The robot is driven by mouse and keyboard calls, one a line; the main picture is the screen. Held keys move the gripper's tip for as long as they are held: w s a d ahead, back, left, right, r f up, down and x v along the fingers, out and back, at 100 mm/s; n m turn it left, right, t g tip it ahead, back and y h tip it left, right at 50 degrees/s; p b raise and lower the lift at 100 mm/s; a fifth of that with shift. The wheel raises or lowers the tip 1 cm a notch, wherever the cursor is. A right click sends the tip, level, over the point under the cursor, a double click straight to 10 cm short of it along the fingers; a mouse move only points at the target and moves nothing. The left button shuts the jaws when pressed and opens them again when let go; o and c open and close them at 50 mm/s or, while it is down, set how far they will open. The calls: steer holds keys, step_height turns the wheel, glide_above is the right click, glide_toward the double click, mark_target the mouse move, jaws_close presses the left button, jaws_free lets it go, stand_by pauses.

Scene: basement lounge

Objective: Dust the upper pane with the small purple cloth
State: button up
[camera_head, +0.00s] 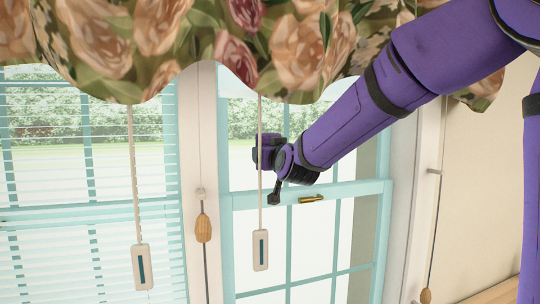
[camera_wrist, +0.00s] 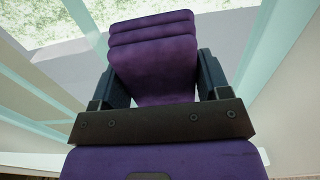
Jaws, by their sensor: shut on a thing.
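The upper pane (camera_head: 235,172) is in the right-hand window in the head view, with a turquoise frame and greenery outside. My gripper (camera_head: 266,150) is in front of its lower part, at the end of my purple arm. In the wrist view my gripper (camera_wrist: 155,88) is shut on the small purple cloth (camera_wrist: 152,55), which looks folded in layers between the two dark fingers. Glass and frame show beyond the cloth. I cannot tell whether the cloth touches the glass. In the head view the gripper's end is small and the cloth is hard to make out.
A floral valance (camera_head: 180,40) hangs over the window tops. Cords with pale pulls (camera_head: 260,250) and wooden tassels (camera_head: 203,228) hang in front. A brass latch (camera_head: 311,198) sits on the middle rail (camera_head: 345,190). Blinds (camera_head: 90,190) cover the left window.

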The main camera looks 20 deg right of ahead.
steer(key=shift+w, duration=0.95)
stand_by(0.3)
steer(key=shift+d, duration=0.1)
steer(key=d, duration=0.3)
steer(key=shift+d, duration=0.4)
steer(key=shift+a, duration=0.1)
steer(key=shift+w+a, duration=0.15)
steer(key=shift+a, duration=1.8)
steer(key=shift+c, duration=0.4)
